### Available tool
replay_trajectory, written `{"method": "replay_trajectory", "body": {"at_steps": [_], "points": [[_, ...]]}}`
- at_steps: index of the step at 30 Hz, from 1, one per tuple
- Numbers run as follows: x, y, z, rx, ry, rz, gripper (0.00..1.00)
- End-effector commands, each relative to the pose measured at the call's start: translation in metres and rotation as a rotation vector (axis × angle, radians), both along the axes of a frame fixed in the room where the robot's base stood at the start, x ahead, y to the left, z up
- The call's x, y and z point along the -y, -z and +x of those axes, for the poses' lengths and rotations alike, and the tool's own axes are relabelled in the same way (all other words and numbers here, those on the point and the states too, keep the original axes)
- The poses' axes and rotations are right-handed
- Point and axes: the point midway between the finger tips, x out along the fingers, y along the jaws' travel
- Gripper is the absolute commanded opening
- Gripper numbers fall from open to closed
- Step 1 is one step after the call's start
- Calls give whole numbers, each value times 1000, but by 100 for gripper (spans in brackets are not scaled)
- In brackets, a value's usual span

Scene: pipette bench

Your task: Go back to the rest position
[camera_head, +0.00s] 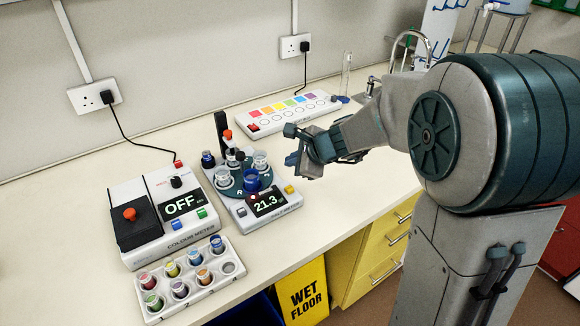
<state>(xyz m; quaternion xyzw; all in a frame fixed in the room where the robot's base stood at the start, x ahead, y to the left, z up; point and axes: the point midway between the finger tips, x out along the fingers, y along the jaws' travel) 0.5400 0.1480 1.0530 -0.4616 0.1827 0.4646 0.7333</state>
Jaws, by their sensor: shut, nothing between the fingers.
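My gripper (303,152) is at the end of my arm, which reaches in from the right over the bench. It hangs above the bench, just right of the round-plated device with the "21.3" display (267,201). It is shut and holds nothing. The fingertips point left and are small in view, so their exact height above the bench is hard to tell.
A colour meter (190,240) reading "OFF" stands left, with a white vial rack (210,290) in front. A strip with coloured squares (290,112) lies behind my gripper. A glass cylinder (346,75) stands near the tap. The bench (345,200) is clear right of the display device.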

Motion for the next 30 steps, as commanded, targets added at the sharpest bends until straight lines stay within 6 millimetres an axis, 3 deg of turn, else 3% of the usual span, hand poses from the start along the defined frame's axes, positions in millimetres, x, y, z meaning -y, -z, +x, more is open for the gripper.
{"method": "replay_trajectory", "body": {"at_steps": [8, 11, 17, 24, 30], "points": [[2, -6, -7, 20, -39, -23, 0], [9, -18, -33, 77, -182, -113, 0], [36, -34, -108, 203, -568, -391, 0], [90, -33, -193, 263, -1010, -763, 0], [131, -30, -237, 232, -1260, -992, 0]]}}
